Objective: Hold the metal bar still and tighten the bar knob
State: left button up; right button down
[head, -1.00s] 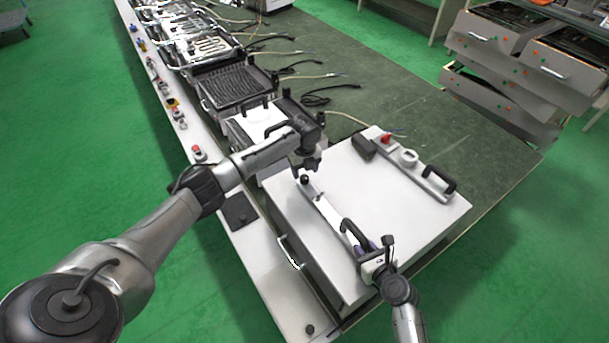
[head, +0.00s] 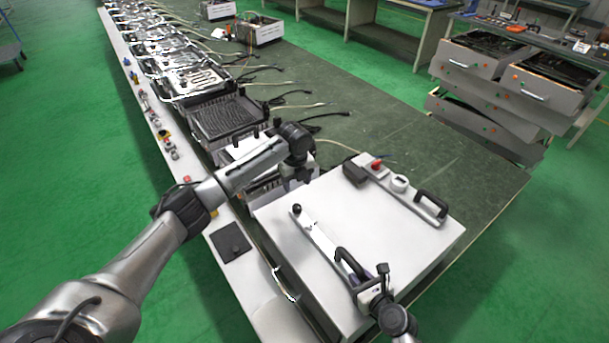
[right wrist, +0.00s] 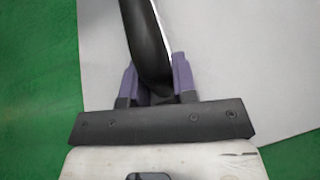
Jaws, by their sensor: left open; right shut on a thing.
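The metal bar (head: 321,240) lies along the near part of a white box top in the head view. The black round bar knob (head: 296,209) stands at its far-left end. My left gripper (head: 296,185) is open and empty, behind and apart from the knob; its fingers are small and dark here. My right gripper (head: 370,281) is shut on the black handle at the bar's near end. In the right wrist view, the purple-grey fingers (right wrist: 155,80) sit on both sides of the black handle (right wrist: 148,40). The knob is out of the wrist view.
The white box top (head: 390,235) is mostly clear. A second strip with a black handle (head: 431,206), white dial (head: 399,183) and red button (head: 376,165) lies along its far side. Grill units (head: 225,116) line the green table at back left.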

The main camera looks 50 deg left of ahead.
jog(key=c, duration=0.8)
grip_release()
jog(key=shift+d, duration=0.15)
